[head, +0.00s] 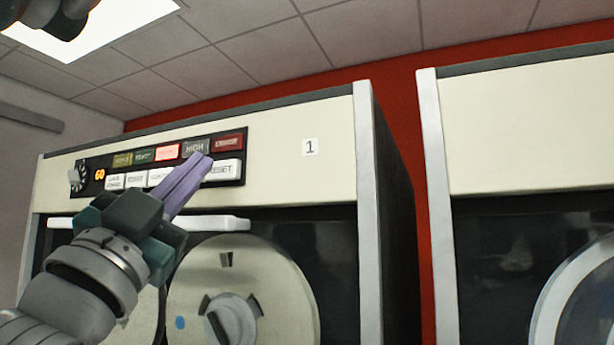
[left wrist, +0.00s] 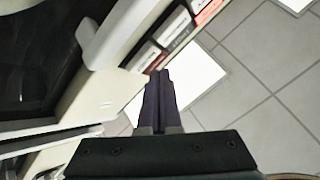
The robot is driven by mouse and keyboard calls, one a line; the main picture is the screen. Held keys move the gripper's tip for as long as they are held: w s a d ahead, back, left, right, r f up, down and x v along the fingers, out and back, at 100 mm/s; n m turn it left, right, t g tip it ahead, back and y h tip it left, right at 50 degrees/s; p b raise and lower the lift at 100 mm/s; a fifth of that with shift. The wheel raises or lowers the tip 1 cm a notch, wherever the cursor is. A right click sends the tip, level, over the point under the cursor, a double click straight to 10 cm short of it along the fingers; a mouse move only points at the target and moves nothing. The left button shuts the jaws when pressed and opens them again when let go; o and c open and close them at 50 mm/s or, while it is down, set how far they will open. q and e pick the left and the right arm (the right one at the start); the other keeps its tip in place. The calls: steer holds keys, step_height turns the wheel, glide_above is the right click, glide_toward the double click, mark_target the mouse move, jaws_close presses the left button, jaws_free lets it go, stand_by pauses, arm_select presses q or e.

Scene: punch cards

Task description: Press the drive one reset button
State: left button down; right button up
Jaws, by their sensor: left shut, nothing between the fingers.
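The tape drive with the "1" label (head: 310,147) carries a control panel in its upper cream band. The white RESET button (head: 222,170) is at the right end of the panel's lower row, its left part hidden by my fingers. My left gripper (head: 203,160) is shut and empty, its purple fingers slanting up to the right over the panel, tips just left of the visible RESET lettering. In the left wrist view the shut fingers (left wrist: 158,78) point at the panel's edge, close to a white button (left wrist: 142,58). I cannot tell whether they touch a button.
A lit red-orange button (head: 167,152) and a dark red button (head: 228,142) are in the upper row. A round knob (head: 75,180) is at the panel's left end. A tape reel (head: 275,285) is below. A second drive (head: 520,130) stands at right, beyond a gap.

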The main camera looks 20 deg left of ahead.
arm_select(q)
steer(key=s+p, duration=0.1)
steer(key=s, duration=0.4)
steer(key=shift+a, duration=0.15)
steer(key=shift+w, duration=0.1)
stand_by(0.7)
